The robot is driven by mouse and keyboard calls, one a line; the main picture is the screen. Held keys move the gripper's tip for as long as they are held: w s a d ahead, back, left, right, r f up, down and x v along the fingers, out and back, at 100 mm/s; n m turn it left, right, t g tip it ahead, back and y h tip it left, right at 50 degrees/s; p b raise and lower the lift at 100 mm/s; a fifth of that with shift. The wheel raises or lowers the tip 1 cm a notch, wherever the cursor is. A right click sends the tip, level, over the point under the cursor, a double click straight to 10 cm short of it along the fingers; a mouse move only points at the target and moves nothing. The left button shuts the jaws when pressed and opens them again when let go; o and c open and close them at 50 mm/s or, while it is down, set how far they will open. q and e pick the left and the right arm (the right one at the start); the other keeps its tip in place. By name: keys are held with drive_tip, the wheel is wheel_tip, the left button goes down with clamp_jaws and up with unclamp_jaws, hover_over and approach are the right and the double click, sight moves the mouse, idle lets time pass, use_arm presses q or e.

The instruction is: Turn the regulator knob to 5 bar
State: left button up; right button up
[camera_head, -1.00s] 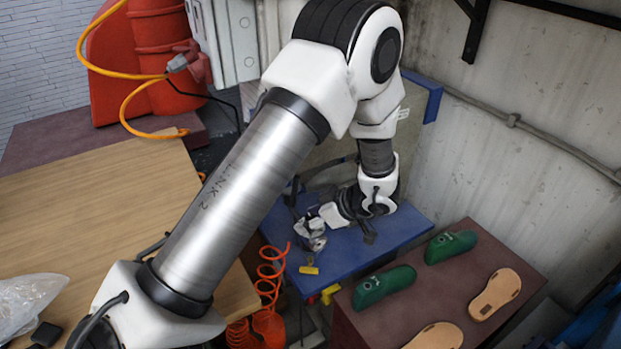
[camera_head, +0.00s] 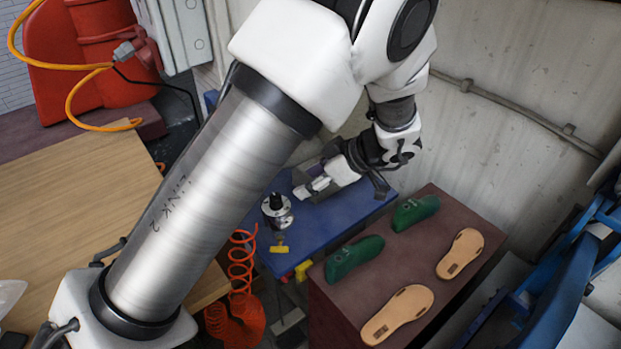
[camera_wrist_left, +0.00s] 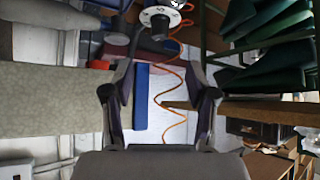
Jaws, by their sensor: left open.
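The regulator (camera_head: 280,217) stands on the blue bench top (camera_head: 315,228), a metal body with a black knob (camera_head: 276,200) on top. My left gripper (camera_head: 312,188) is open and empty, to the right of the regulator and apart from it. In the left wrist view, the open fingers of my left gripper (camera_wrist_left: 160,108) have nothing between them. A round, pale dial with dark marks around a black centre (camera_wrist_left: 160,16), which looks like the regulator, shows at the top edge there. The knob's setting is too small to read. My right gripper is not in view.
An orange coiled hose (camera_head: 241,262) hangs by the blue bench. A yellow part (camera_head: 279,247) lies at its front edge. A dark red table (camera_head: 400,255) beside it holds green lasts (camera_head: 354,257) and tan soles (camera_head: 397,314). A wooden table (camera_head: 75,205) is at left.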

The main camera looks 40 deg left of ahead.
use_arm(q)
drive_tip(key=shift+a, duration=0.1)
drive_tip(key=s+a+f+m+t+h+b, duration=0.1)
drive_tip(key=s+a+f+m+t, duration=0.3)
drive_tip(key=m+t, duration=0.4)
drive_tip(key=shift+m+g, duration=0.3)
drive_tip(key=shift+g, duration=0.4)
drive_tip(key=p+x, duration=0.1)
drive_tip(key=x, duration=0.5)
drive_tip(key=shift+a+f, duration=0.15)
drive_tip(key=shift+a, duration=0.3)
drive_tip(key=shift+s+d, duration=0.15)
drive_tip(key=shift+d, duration=0.05)
clamp_jaws()
